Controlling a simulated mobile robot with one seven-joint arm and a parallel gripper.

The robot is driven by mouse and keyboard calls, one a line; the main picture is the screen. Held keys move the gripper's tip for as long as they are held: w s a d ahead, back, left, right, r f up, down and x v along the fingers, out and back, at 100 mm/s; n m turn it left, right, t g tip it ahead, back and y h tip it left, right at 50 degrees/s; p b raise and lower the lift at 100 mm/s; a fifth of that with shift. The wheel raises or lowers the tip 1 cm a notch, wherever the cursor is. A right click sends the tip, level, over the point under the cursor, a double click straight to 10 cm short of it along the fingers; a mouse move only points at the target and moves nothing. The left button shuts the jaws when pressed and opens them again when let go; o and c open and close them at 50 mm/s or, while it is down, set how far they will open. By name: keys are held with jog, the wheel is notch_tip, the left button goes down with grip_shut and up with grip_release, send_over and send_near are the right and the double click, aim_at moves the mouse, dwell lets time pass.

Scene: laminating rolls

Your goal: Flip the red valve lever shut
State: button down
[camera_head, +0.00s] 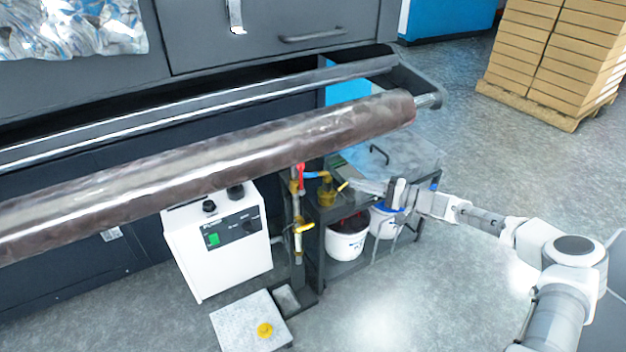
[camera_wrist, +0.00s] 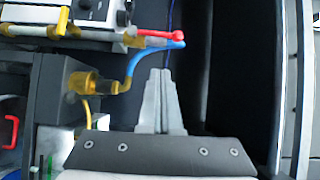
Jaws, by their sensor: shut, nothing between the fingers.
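The red valve lever (camera_head: 301,173) is at the top of a brass pipe (camera_head: 297,205) between the white machine and the cart in the head view. It points up, roughly in line with the pipe. In the wrist view the red lever (camera_wrist: 165,34) shows at the top, beside a blue hose (camera_wrist: 150,54). My gripper (camera_head: 357,183) reaches in from the right over the cart, apart from the lever. In the wrist view my gripper (camera_wrist: 161,72) has its fingers together and empty, with the fingertips a little below the hose and lever.
A large dark roller (camera_head: 220,160) hangs above the valve. A yellow lever (camera_head: 304,228) sits lower on the pipe. A brass fitting (camera_head: 326,190) stands on the cart, between lever and gripper. White buckets (camera_head: 346,240) are below. The white machine (camera_head: 220,250) is left.

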jog(key=shift+w+d+f+t, duration=0.2)
jog(key=shift+w+d+t, duration=0.1)
jog(key=shift+d+t, duration=0.1)
jog(key=b, duration=0.3)
send_near(301, 179)
jog(key=shift+w+a, duration=2.05)
jog(key=shift+a, duration=0.65)
jog(key=shift+r, duration=0.35)
